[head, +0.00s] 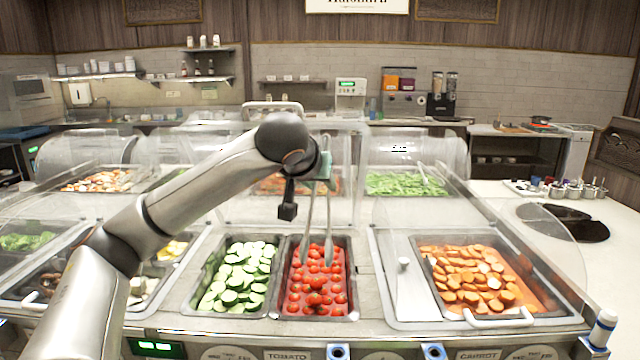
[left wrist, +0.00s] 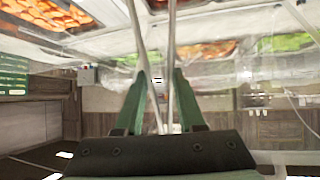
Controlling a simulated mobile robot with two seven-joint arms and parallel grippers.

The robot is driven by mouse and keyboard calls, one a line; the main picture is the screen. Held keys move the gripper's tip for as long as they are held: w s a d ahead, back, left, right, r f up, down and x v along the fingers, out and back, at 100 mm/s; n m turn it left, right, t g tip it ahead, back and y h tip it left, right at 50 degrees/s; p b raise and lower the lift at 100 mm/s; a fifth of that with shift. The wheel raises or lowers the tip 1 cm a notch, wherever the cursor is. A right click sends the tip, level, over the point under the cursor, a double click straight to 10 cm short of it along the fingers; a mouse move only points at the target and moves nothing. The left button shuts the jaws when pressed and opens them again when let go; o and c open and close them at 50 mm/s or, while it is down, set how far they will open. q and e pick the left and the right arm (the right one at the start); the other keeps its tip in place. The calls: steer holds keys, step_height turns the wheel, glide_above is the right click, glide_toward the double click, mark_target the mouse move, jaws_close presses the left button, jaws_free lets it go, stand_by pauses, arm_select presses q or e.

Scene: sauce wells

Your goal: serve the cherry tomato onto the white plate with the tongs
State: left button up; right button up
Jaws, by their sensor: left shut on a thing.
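My left gripper (head: 324,172) is shut on the metal tongs (head: 329,215), which hang down over the tomato pan (head: 355,300). The tongs' two arms are spread apart, with their tips at the far part of the heap of red cherry tomatoes (head: 315,298). I cannot tell whether a tomato is between the tips. In the left wrist view, the green fingers (left wrist: 160,85) are on both sides of the tongs (left wrist: 172,60). No white plate can be made out. My right gripper is not in view.
A cucumber pan (head: 192,295) is directly left of the tomatoes and a carrot pan (head: 428,280) is to the right. Clear curved guards (head: 510,235) stand over the side pans. Dark round plates (head: 565,222) lie on the right white counter.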

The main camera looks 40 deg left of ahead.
arm_select(q)
step_height(320, 180, down, 9)
steer(key=b, duration=0.7)
steer(key=shift+b, duration=0.35)
steer(key=shift+f, duration=0.1)
jaws_close()
